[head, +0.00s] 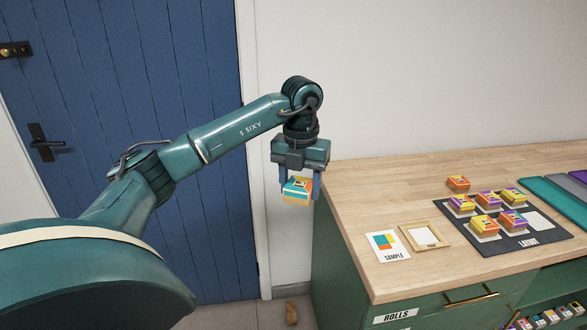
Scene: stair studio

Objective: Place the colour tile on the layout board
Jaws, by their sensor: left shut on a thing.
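My left gripper (299,188) is shut on a colour tile (297,191), a small block with an orange, yellow and teal top and a pale lower side. It hangs in the air left of the wooden counter, apart from it. The dark layout board (487,246) lies on the counter at the right. Several similar colour tiles sit on its pale squares. One pale square (538,221) at its right is bare. Another tile (458,183) lies on the counter behind the board. My right gripper is not in view.
The wooden counter (370,189) has clear room at its left and back. A sample card (388,247) and a framed tray (425,236) lie left of the board. A blue door (140,60) stands behind my arm.

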